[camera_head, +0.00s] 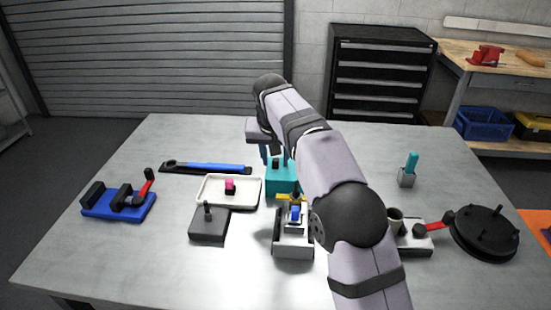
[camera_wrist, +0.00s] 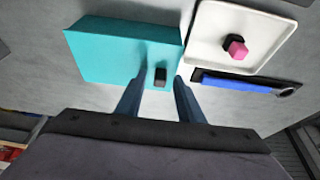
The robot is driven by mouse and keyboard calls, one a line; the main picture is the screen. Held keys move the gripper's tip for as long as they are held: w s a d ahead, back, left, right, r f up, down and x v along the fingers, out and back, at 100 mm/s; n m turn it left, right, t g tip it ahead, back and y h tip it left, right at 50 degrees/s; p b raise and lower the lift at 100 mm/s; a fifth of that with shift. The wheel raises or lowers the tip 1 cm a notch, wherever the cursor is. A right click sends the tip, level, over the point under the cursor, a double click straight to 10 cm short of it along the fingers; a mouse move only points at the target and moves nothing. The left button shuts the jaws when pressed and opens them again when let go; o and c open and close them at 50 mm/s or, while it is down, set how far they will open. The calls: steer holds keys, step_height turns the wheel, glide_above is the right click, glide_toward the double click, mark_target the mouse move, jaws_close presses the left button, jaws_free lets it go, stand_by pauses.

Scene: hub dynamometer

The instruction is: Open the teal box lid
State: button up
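The teal box (camera_head: 283,187) stands near the middle of the table, partly behind my arm. In the wrist view its flat teal lid (camera_wrist: 110,52) looks closed, with a small black knob (camera_wrist: 160,76) near one edge. My gripper (camera_head: 274,158) is above the box, pointing down. In the wrist view my gripper (camera_wrist: 161,80) is open, with one finger on each side of the knob. Gaps show between the knob and both fingers. I cannot tell exactly how high the fingertips are relative to the knob.
A white tray (camera_head: 249,203) with a pink-topped block (camera_head: 230,187) sits just left of the box. A blue-handled tool (camera_head: 210,167) lies behind the tray. A grey fixture (camera_head: 294,252) stands in front of the box. A blue clamp fixture (camera_head: 115,204) is far left.

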jaws_close()
steer(key=d+b, duration=0.1)
steer(key=d, duration=1.3)
steer(key=shift+d, duration=0.4)
steer(key=shift+w, duration=0.1)
jaws_free()
steer(key=shift+r, duration=0.1)
steer(key=v, duration=0.7)
